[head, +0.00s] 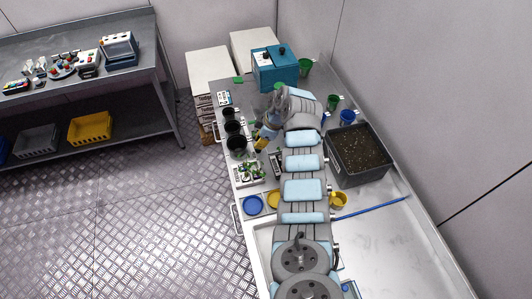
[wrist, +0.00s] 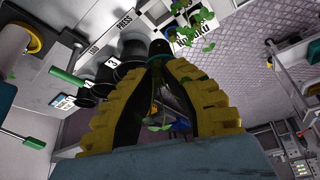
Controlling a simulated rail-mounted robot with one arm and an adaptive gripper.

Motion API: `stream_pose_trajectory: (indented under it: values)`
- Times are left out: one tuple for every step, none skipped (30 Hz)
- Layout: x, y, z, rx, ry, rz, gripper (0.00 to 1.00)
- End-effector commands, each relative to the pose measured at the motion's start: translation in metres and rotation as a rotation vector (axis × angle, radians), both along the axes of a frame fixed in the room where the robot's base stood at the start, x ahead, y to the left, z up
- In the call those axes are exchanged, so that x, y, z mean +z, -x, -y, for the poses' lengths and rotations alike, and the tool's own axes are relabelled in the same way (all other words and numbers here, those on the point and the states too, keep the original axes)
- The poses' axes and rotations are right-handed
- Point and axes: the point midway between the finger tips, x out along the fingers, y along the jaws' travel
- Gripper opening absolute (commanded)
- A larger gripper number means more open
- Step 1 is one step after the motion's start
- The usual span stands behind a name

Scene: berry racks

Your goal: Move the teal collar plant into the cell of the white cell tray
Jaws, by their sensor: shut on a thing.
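My gripper (head: 262,144) is low over the bench, just behind the white cell tray (head: 247,174), which holds small green seedlings. In the wrist view its yellow fingers (wrist: 167,64) close around a small thing, with green leaves and a blue-teal part (wrist: 180,125) showing between them. I take this for the teal collar plant; the fingers hide most of it. A black rounded piece shows at the fingertips. A white panel with dark square cells and leaves, probably the tray (wrist: 190,22), lies beyond the fingertips. The target cell cannot be made out.
Black pots (head: 237,143) stand in a row along the bench's left edge. A soil bin (head: 382,175) is on the right. A blue dish (head: 252,204), yellow dish (head: 273,199) and yellow cup (head: 339,201) lie nearer. A teal box (head: 274,70) stands at the back.

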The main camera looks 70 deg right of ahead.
Motion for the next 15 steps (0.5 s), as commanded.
stream_pose_trajectory:
  values:
    - [-0.0006,-0.0051,0.0008,-0.004,-0.002,0.003,0.00]
    - [-0.0006,-0.0068,0.0010,-0.005,-0.004,0.003,0.00]
    - [-0.0005,-0.0083,0.0014,-0.009,-0.006,0.004,0.00]
    - [-0.0001,-0.0095,0.0019,-0.010,-0.006,0.004,0.00]
    - [0.0005,-0.0104,0.0023,-0.012,-0.006,0.005,0.00]
    - [0.0010,-0.0114,0.0028,-0.013,-0.006,0.005,0.00]
    - [0.0015,-0.0121,0.0030,-0.013,-0.006,0.006,0.00]
    - [0.0017,-0.0125,0.0033,-0.015,-0.005,0.006,0.00]
    - [0.0016,-0.0129,0.0034,-0.015,-0.005,0.006,0.00]
    - [0.0014,-0.0129,0.0035,-0.015,-0.005,0.006,0.00]
    - [0.0010,-0.0130,0.0035,-0.015,-0.004,0.006,0.00]
    - [0.0001,-0.0129,0.0036,-0.015,-0.004,0.006,0.00]
    - [-0.0007,-0.0129,0.0036,-0.015,-0.004,0.006,0.00]
    - [-0.0017,-0.0129,0.0037,-0.015,-0.004,0.006,0.00]
    - [-0.0033,-0.0128,0.0037,-0.015,-0.004,0.006,0.00]
